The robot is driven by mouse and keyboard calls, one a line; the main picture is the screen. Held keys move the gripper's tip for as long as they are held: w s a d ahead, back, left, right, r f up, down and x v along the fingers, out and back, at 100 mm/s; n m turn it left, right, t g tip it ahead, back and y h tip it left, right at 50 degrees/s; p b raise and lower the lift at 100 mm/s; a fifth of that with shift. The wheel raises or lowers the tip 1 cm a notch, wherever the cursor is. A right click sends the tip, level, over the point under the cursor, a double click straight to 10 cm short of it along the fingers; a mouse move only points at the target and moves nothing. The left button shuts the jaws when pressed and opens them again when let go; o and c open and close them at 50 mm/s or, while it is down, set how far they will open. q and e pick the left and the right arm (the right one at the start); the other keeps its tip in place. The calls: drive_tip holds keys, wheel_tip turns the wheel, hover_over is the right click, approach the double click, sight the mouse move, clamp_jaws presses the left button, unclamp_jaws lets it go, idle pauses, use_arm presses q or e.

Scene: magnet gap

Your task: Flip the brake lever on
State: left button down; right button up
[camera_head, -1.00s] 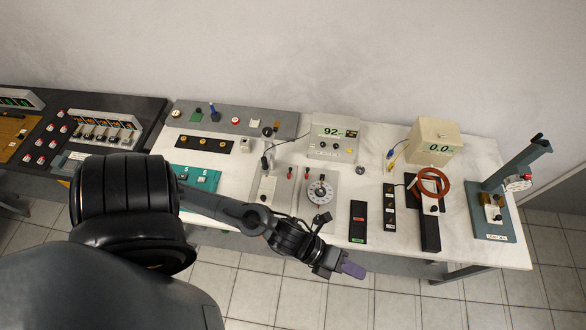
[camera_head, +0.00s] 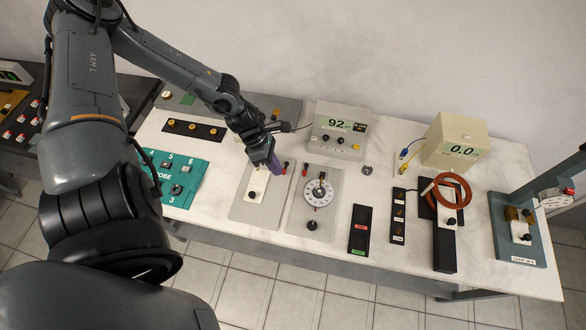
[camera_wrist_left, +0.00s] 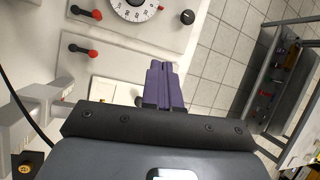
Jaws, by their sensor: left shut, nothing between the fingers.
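A black-knobbed lever (camera_head: 252,194) sits on a white plate on a grey panel (camera_head: 247,214) in the head view; no readable label shows which lever is the brake. My left gripper (camera_head: 274,165), with purple fingers, is above the far part of this panel, slightly beyond and right of the knob. Its fingers are shut and empty. In the left wrist view the shut fingers (camera_wrist_left: 165,85) reach over the panel edge, and the white plate (camera_wrist_left: 108,94) is beside them, partly covered by the gripper body. My right gripper is not in view.
A meter box (camera_head: 337,130) stands behind. A teal switch box (camera_head: 172,183) lies left. Open tabletop shows between the meters.

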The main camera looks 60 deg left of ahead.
use_arm(q)
drive_tip(key=w+a+r+t+y+b, duration=0.1)
drive_tip(key=w+a+r+y+b, duration=0.1)
drive_tip(key=a, duration=0.6)
drive_tip(key=shift+w+a+r+b, duration=0.2)
drive_tip(key=shift+w+r+b, duration=0.2)
drive_tip(key=shift+r, duration=0.25)
drive_tip(key=b, duration=0.3)
approach(305, 168)
drive_tip(key=d+f, duration=0.1)
drive_tip(key=f, duration=0.1)
drive_tip(key=s+d+f, duration=0.1)
drive_tip(key=d+f, duration=0.1)
drive_tip(key=shift+s+d, duration=0.1)
drive_tip(key=shift+s, duration=0.1)
drive_tip(key=shift+d+f+b, duration=0.1)
drive_tip(key=shift+b, duration=0.2)
